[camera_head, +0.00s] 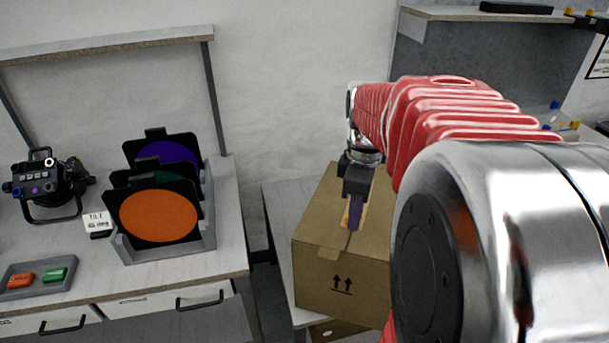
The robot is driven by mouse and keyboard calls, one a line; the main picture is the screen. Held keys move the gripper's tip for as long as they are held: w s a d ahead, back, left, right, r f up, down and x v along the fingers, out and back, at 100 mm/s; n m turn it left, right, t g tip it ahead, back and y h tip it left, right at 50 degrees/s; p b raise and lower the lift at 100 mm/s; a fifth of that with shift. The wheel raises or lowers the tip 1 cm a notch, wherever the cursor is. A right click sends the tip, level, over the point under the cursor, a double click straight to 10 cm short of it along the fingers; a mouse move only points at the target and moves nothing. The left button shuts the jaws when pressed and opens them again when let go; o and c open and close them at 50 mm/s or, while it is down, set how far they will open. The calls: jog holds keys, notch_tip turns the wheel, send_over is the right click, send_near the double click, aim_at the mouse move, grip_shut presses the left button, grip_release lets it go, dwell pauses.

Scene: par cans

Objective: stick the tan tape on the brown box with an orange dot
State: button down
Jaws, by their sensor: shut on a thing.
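My gripper (355,212) points down at the top of a brown box (342,272), with a purple part at its tip. It is shut on a narrow tan strip, the tan tape (345,217), which shows beside the purple part. The tape is at or just above the box top; I cannot tell whether it touches. The box has two up arrows on its front and a pale tape piece over its front top edge. No orange dot shows on its visible faces. My arm hides the box's right side.
Another brown box (340,331) shows partly below. A grey rack (130,252) on the left bench holds black-framed filters, one orange (158,216). A black lamp device (45,185) and a tray (12,283) with red and green blocks stand left. A shelf (480,14) is upper right.

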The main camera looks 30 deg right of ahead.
aim_at(348, 248)
jog(key=shift+w, duration=0.4)
jog(key=shift+f, duration=0.1)
jog(key=shift+f, duration=4)
jog(key=shift+f, duration=0.15)
jog(key=c, duration=1.7)
grip_release()
notch_tip(348, 248, up, 14)
jog(key=shift+f, duration=0.1)
